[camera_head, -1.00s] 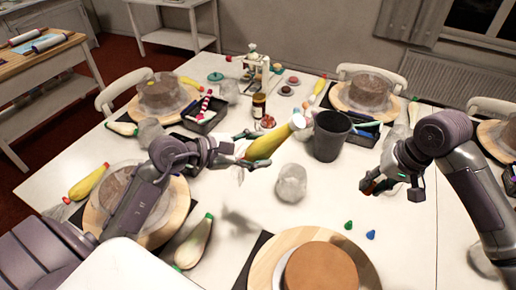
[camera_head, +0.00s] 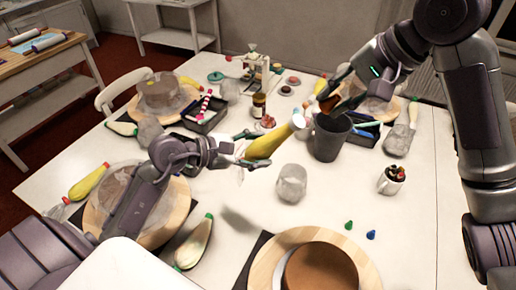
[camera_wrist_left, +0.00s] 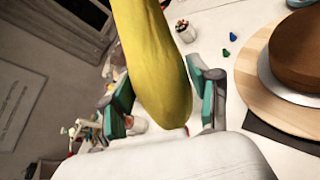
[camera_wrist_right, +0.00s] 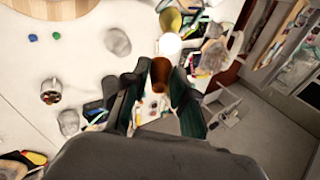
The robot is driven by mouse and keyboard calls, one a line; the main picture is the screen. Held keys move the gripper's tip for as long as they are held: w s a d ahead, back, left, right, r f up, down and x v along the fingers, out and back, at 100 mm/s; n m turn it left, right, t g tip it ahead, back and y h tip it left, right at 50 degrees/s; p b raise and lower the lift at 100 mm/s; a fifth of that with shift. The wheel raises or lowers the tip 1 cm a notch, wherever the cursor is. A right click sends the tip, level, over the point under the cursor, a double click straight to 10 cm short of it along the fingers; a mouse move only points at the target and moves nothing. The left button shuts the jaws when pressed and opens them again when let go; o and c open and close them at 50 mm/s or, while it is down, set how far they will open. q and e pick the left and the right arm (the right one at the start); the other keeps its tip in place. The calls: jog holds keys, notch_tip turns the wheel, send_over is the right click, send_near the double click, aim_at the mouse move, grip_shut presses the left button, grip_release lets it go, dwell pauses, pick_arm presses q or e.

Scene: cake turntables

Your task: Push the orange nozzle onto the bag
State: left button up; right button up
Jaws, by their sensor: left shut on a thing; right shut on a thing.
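A yellow piping bag (camera_head: 266,144) with a white tip (camera_head: 298,121) is held in my left gripper (camera_head: 246,150). The bag also fills the middle of the left wrist view (camera_wrist_left: 155,60), between the two fingers. My right gripper (camera_wrist_right: 158,92) is shut on the orange nozzle (camera_wrist_right: 160,72), which looks brownish orange. In the head view the nozzle (camera_head: 328,104) is above the grey bucket, to the right of the white tip and apart from it. In the right wrist view the white tip (camera_wrist_right: 170,43) appears just beyond the nozzle.
The dark grey bucket (camera_head: 331,138) stands below my right gripper. A brown cake (camera_head: 320,270) stands at the front. The table between glass and mug is clear.

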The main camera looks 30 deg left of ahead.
aim_at(299, 121)
jog(key=shift+s+a+r, duration=0.15)
jog(key=shift+a+r, duration=0.45)
jog(key=shift+r, duration=0.05)
jog(key=x, duration=0.5)
jog(key=shift+s+f, duration=0.1)
jog(key=shift+s, duration=0.15)
jog(key=shift+a+f, duration=0.15)
jog(key=shift+s+d, duration=0.25)
jog(key=shift+d, duration=0.1)
jog(key=shift+a+f, duration=0.3)
jog(key=shift+f, duration=0.1)
grip_shut()
dwell(0.4)
jog(key=o, duration=1)
grip_release()
jog(key=shift+o, duration=0.2)
